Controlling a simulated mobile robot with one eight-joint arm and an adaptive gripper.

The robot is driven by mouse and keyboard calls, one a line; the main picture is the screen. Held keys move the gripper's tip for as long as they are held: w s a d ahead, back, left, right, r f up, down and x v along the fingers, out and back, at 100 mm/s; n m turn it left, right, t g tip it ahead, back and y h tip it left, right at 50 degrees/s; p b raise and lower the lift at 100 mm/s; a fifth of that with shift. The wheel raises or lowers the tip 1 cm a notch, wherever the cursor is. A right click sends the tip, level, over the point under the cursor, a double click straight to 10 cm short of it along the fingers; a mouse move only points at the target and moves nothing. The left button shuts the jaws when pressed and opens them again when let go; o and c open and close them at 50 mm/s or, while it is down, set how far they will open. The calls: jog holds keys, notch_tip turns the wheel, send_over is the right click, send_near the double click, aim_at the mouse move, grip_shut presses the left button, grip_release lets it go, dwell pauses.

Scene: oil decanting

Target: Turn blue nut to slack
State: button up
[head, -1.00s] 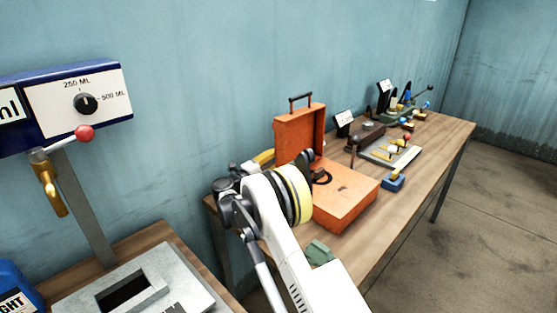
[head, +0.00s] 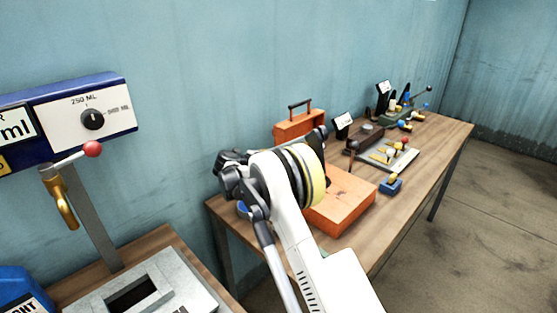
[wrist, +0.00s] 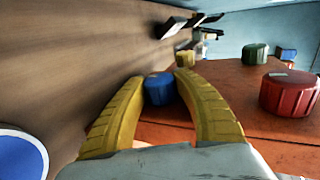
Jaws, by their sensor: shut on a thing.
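In the wrist view, the blue nut (wrist: 160,91) sits between the tips of my gripper's yellow fingers (wrist: 160,77), one finger on each side. The gripper is shut on it. The nut's lower part and the gap below it are partly hidden. In the head view, my arm hides the gripper and the blue nut.
In the wrist view, a red knob (wrist: 289,93), a green knob (wrist: 255,52) and another blue knob (wrist: 287,54) lie to the right. A blue disc (wrist: 18,158) shows at lower left. In the head view, an open orange case (head: 342,208) stands on the bench.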

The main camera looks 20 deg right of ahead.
jog(key=shift+g+y+p, duration=0.4)
jog(key=shift+y+p, duration=0.25)
jog(key=shift+y, duration=0.25)
jog(key=o, duration=1.2)
jog(key=v, duration=1.2)
jog(key=shift+r, duration=0.15)
jog(key=shift+w, duration=0.1)
